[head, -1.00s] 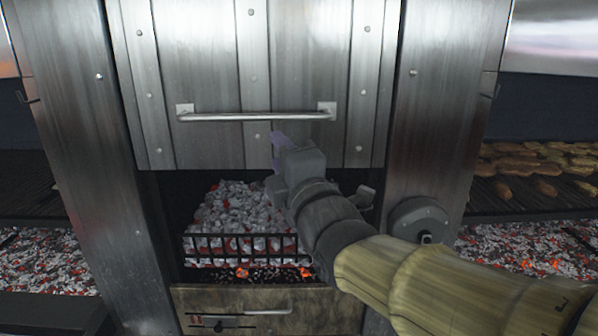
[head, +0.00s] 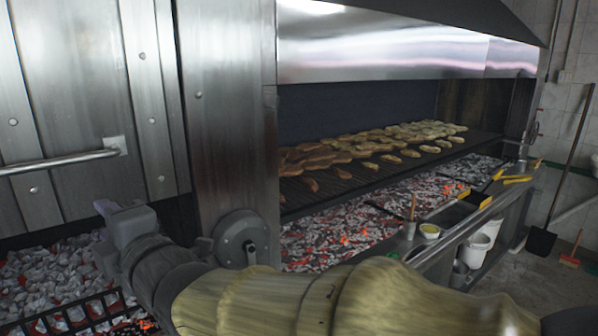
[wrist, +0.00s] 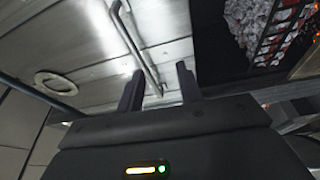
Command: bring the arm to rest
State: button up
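My gripper (wrist: 158,88) shows in the wrist view with its two dark fingers apart and nothing between them. Beyond the fingers is the metal door with its bar handle (wrist: 137,45); the fingers look apart from the handle, though the depth is hard to judge. In the head view my gripper (head: 108,212) is at the lower left, in front of the steel door (head: 75,85) and below its handle (head: 60,162). Its fingertips are small and partly hidden there. My arm reaches in from the lower right.
Glowing coals (head: 50,270) lie behind a black grate (head: 75,315) below the door. A crank wheel (head: 241,240) is beside my arm. To the right, a grill (head: 340,180) holds several pieces of food above more coals (head: 345,232). A shovel (head: 541,241) leans at the far right.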

jog(key=w+d+f+m+h+p, duration=0.1)
jog(key=w+d+f+m+h, duration=0.5)
jog(key=d+f, duration=0.4)
jog(key=w+d+f+m+h+p, duration=0.1)
jog(key=w+d+f+m+h, duration=0.45)
jog(key=d, duration=0.75)
jog(key=s+d+f+m+g+h, duration=0.1)
jog(key=s+d+f+m+g, duration=0.1)
jog(key=s+d+f+m, duration=0.2)
jog(key=s+d+f+m+g+h, duration=0.2)
jog(key=s+d+f+m, duration=0.2)
jog(key=d, duration=0.7)
jog(key=s+d+f+m+g+h+p, duration=0.1)
jog(key=s+d+f+m+g, duration=0.2)
jog(key=d+f+m, duration=0.5)
jog(key=shift+s+d+m, duration=0.2)
jog(key=shift+s+m, duration=0.45)
jog(key=shift+s, duration=0.15)
jog(key=shift+w, duration=0.1)
